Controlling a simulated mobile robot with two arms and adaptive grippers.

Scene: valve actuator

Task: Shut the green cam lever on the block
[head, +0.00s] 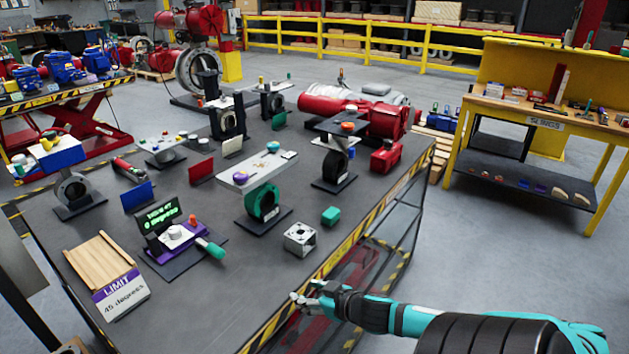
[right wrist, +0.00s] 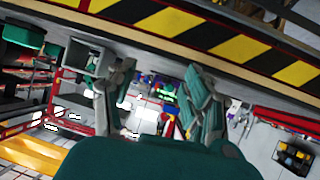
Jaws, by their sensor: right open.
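A green-handled lever (head: 211,248) sticks out to the lower right from a small purple block (head: 176,236) on a dark base plate. The block carries a white round knob, a small orange part and a display with green text. The lever looks swung out from the block. My right gripper (head: 306,295) is at the table's front edge, to the right of and nearer than the lever, well apart from it. Its two fingers are spread and empty in the right wrist view (right wrist: 160,100). My left gripper is not in view.
A valve stand with a teal body (head: 262,203) is behind the lever. A "LIMIT 45 degrees" sign (head: 121,295) lies left. Bare tabletop (head: 230,300) lies between lever and gripper.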

